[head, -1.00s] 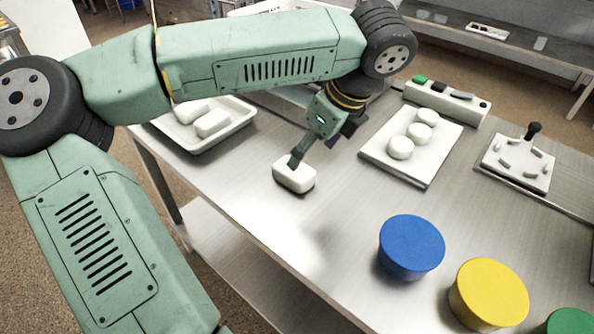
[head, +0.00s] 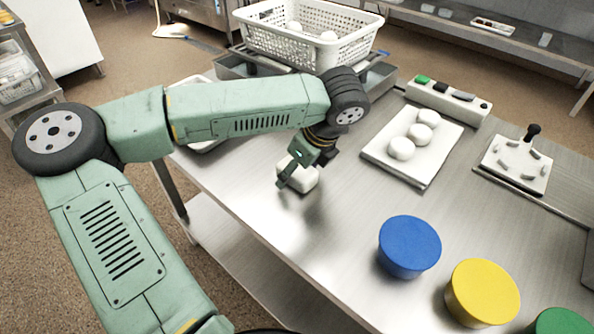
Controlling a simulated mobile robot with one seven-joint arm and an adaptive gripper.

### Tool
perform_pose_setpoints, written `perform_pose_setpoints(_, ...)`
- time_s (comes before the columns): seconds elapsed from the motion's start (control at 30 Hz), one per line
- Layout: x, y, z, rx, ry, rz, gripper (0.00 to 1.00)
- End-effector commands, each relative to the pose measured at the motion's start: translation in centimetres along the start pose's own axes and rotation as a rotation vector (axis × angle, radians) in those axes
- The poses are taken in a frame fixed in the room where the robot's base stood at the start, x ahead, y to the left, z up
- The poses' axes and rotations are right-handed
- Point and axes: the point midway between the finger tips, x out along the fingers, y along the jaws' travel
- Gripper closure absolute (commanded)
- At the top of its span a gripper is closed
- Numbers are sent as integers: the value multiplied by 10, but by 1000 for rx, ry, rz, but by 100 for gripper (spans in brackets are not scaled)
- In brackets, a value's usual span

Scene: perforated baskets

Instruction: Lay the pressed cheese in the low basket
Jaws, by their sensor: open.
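A white rounded block (head: 310,179), which looks like the pressed cheese, lies on the steel table. My gripper (head: 291,180) is open and low at the block's left side. One dark green finger crosses in front of the block and hides part of it; the other finger is not clear. I cannot tell whether the fingers touch the block. A white perforated basket (head: 291,45) stands at the back, with white rounded pieces inside. Whether it is the low basket is not clear.
A white board (head: 377,151) with white rounds lies right of the block. Blue (head: 409,247) and yellow (head: 482,294) round containers stand at the front right. My arm mostly hides a white tray (head: 206,147) at left. A control box (head: 446,99) stands behind the board.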

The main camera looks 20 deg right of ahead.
Motion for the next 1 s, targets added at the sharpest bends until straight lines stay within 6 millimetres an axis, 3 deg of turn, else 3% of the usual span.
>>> perform_pose_setpoints(1.0,-1,0,0,-1,-1,0,94)
